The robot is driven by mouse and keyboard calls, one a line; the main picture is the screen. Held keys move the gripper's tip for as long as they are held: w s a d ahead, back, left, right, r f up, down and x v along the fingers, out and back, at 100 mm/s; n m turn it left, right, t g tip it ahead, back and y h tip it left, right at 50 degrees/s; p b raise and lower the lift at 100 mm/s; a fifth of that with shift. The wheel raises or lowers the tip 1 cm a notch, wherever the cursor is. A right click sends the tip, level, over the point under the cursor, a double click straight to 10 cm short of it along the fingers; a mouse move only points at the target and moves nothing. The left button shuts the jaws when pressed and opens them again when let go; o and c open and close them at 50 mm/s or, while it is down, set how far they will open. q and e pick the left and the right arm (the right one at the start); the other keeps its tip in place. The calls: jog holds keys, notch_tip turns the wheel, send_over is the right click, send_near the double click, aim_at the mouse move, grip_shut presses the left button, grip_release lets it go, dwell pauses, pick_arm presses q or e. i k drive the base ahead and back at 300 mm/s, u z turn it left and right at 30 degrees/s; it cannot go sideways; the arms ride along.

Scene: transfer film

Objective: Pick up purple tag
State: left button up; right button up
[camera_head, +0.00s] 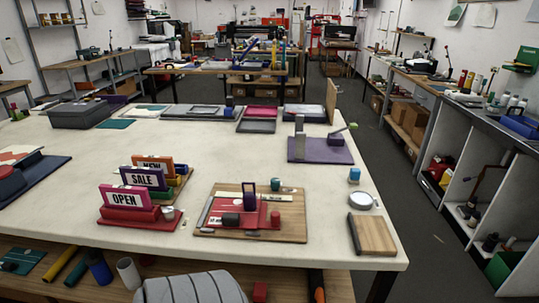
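Three upright framed signs stand in a row on the left of the table. The purple-framed SALE sign (142,178) is in the middle. The orange-framed NEW sign (153,165) is behind it and the pink-framed OPEN sign (124,198) is in front on a red base (138,219). A small upright purple frame (249,195) stands on a red plate on the wooden board (285,207). I cannot tell which purple piece is the tag. Neither of my grippers is in view.
The white table (215,155) has free room in its middle. A purple plate with a grey press (320,149) stands at the back right. A wooden block (371,234) and a round white dish (363,200) are near the right edge. A dark grey case (82,113) is at the back left.

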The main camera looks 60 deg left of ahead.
aim_at(250, 203)
jog(key=i, duration=1.35)
jog(key=u, duration=2.3)
